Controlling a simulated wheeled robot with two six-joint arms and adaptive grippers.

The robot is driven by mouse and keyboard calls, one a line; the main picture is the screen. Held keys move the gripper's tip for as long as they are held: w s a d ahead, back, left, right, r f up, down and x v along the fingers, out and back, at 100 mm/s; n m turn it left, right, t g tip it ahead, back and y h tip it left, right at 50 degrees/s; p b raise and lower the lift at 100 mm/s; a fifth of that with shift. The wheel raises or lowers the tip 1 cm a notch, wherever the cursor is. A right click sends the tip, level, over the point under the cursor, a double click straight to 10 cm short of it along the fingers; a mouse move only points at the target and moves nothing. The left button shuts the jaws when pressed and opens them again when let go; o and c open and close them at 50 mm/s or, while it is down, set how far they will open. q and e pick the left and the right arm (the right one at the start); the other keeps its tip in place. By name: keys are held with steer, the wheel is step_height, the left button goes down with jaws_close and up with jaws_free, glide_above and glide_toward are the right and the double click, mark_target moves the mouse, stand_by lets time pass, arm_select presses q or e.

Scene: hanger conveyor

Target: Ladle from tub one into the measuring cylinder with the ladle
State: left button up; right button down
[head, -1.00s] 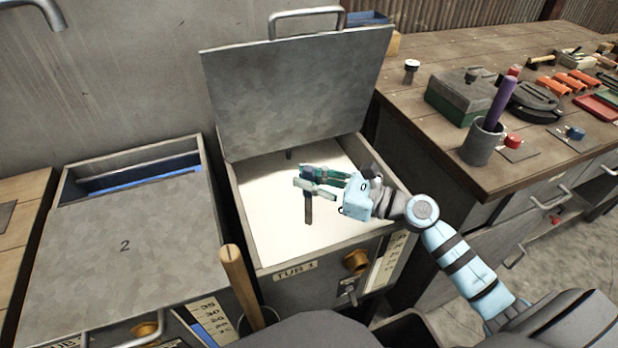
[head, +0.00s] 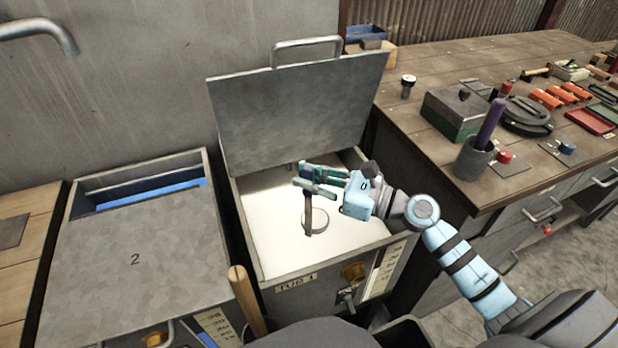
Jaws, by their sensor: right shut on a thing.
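Tub one (head: 300,289) stands in the middle with its lid (head: 295,115) raised against the back; pale, whitish contents fill its inside. My right gripper (head: 308,181) is over the tub, shut on the ladle (head: 309,220). The ladle hangs down from the fingers, and its round bowl shows at the surface of the contents. How deep the bowl sits is hard to tell. My left gripper is not in view. I cannot make out a measuring cylinder.
Tub 2 (head: 135,262), to the left, is mostly covered by its lid. A wooden handle (head: 246,298) stands between the tubs. The workbench (head: 440,70) at right carries a green box (head: 460,112), a grey pot (head: 474,160) with a purple rod, and several tools.

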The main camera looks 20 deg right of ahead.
steer(key=shift+r, duration=0.3)
steer(key=shift+f+b, duration=0.15)
steer(key=shift+b, duration=0.15)
steer(key=shift+n+b, duration=0.55)
steer(key=shift+n, duration=0.35)
